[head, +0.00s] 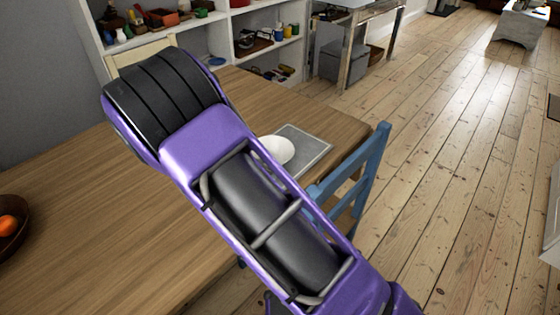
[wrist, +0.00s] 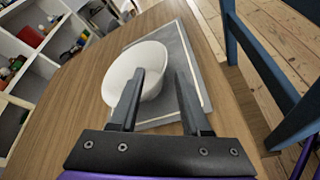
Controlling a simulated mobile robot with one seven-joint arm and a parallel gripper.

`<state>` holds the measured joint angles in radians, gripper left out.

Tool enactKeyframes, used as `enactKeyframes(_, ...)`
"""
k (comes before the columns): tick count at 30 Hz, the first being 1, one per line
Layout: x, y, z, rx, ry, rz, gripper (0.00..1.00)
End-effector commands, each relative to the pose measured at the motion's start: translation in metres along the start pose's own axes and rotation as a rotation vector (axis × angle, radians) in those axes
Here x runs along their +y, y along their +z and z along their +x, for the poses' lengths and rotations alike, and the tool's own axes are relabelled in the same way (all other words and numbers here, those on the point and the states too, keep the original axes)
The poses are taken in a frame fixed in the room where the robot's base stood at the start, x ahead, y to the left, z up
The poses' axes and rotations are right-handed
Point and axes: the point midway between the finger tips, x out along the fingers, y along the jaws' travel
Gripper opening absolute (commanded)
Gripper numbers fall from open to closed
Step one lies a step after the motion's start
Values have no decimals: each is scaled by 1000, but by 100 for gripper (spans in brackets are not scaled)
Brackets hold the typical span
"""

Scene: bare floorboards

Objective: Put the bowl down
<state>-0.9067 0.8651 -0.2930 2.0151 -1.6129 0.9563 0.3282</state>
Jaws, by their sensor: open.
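The white bowl (wrist: 121,74) rests on a grey placemat (wrist: 193,58) on the wooden table. In the head view the bowl (head: 279,151) is partly hidden by my arm, with the placemat (head: 312,146) under and beside it. My gripper (wrist: 161,72) is open in the wrist view, with its fingers apart. The left finger overlaps the bowl's near right side, and the right finger is over the placemat, to the right of the bowl. I cannot tell whether a finger touches the bowl. The gripper's fingers are hidden in the head view.
The wooden table (head: 90,225) has much bare room on the left. A dark bowl with an orange fruit (head: 8,226) sits at its left edge. A blue chair (head: 368,165) stands close by the table's right edge. White shelves (head: 225,35) with small items stand behind.

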Motion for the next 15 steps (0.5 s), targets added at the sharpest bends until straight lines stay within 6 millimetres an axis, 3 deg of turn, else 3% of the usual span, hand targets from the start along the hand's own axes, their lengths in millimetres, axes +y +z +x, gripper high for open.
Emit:
enactKeyframes(6,1,0,-37,3,1,0,47)
enactKeyframes(15,0,0,-48,0,-1,-1,47)
